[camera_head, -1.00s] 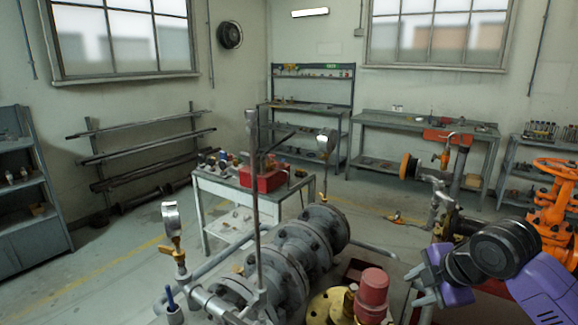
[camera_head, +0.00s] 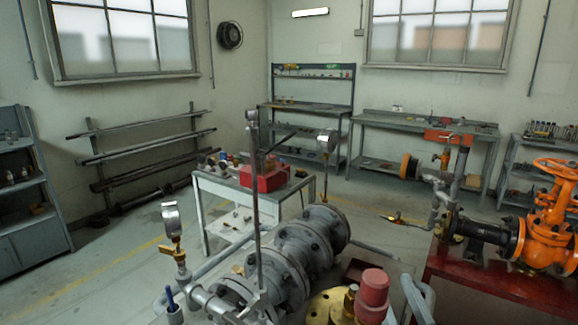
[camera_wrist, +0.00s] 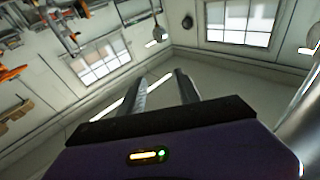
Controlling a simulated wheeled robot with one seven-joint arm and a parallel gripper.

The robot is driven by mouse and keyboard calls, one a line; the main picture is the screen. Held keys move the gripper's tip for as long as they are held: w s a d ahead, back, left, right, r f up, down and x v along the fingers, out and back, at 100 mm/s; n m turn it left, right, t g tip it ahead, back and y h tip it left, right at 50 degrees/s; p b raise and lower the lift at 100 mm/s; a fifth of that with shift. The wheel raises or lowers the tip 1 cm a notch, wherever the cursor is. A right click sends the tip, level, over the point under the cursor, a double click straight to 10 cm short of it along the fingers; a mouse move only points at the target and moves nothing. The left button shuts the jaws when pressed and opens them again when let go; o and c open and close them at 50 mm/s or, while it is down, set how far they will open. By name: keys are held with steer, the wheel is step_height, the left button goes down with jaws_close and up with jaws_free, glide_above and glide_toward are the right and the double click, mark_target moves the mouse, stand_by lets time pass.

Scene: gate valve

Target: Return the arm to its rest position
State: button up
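My gripper (camera_wrist: 162,77) shows only in the wrist view. Its two grey fingers stand apart with nothing between them. Behind them is its purple body (camera_wrist: 180,155). The fingers point at a bare wall and a room corner, with windows on both sides. The picture is tilted. In the head view neither my gripper nor my arm shows. The orange gate valve (camera_head: 549,220) stands at the right on a red bench (camera_head: 490,280), with no gripper on it.
Flanged grey pipework (camera_head: 300,245) with a pressure gauge (camera_head: 171,215) fills the foreground. A white trolley (camera_head: 222,190) with a red box (camera_head: 262,178) stands behind it. Workbenches and shelves line the walls. Open floor lies at the left.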

steer(key=s+f+g, duration=0.1)
steer(key=s+f, duration=0.3)
steer(key=s, duration=0.9)
steer(key=s+d+f+g, duration=0.1)
steer(key=s+f, duration=0.4)
steer(key=s, duration=0.8)
steer(key=s+f+g+h, duration=0.1)
steer(key=s+f+g, duration=0.2)
steer(key=s, duration=0.9)
step_height(320, 180, down, 2)
steer(key=shift+s+d+f, duration=0.15)
steer(key=shift+s+d, duration=0.2)
steer(key=shift+s, duration=0.05)
steer(key=shift+d, duration=0.15)
